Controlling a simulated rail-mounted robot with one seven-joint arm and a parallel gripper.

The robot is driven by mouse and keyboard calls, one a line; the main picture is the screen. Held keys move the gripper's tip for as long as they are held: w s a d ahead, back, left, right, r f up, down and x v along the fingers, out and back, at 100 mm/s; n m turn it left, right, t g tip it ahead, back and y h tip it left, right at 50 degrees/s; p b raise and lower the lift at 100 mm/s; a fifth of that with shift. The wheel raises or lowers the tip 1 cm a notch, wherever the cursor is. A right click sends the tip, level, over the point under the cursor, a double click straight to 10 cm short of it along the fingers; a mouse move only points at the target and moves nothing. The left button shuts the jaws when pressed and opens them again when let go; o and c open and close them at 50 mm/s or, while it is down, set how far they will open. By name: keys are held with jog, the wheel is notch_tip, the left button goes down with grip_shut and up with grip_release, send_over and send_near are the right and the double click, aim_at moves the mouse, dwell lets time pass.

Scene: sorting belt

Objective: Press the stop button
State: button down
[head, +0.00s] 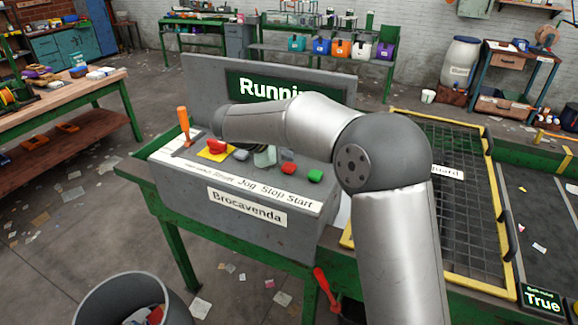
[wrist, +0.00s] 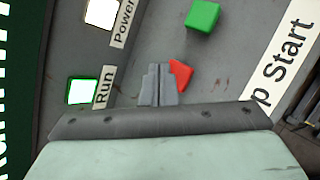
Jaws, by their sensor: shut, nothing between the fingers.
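The red stop button (head: 288,168) sits on the sloped top of the grey control box (head: 245,243), above the "Stop" lettering. It also shows in the wrist view (wrist: 181,74), partly hidden behind my fingers. My gripper (wrist: 158,70) is shut and empty, its tips right beside the red button; I cannot tell whether they touch it. In the head view my gripper's pale green body (head: 265,157) is partly hidden by my arm. The display (head: 240,86) reads "Runni", the rest covered by my arm. The "Run" lamp (wrist: 82,92) is lit green.
The green start button (head: 315,175) is just right of the red one. A red knob on a yellow plate (head: 216,150) and an orange lever (head: 183,120) stand at the box's left. A yellow-framed mesh guard (head: 395,236) is on the right.

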aim_at(285, 168)
jog(key=shift+f, duration=0.15)
dwell(0.5)
jog(key=shift+f+b, duration=0.3)
jog(key=shift+f+b, duration=0.3)
jog(key=shift+f, duration=0.25)
dwell(0.8)
jog(key=shift+r+p, duration=0.7)
jog(key=shift+r, duration=0.3)
jog(key=shift+r+p, duration=1.9)
jog(key=shift+r, duration=0.65)
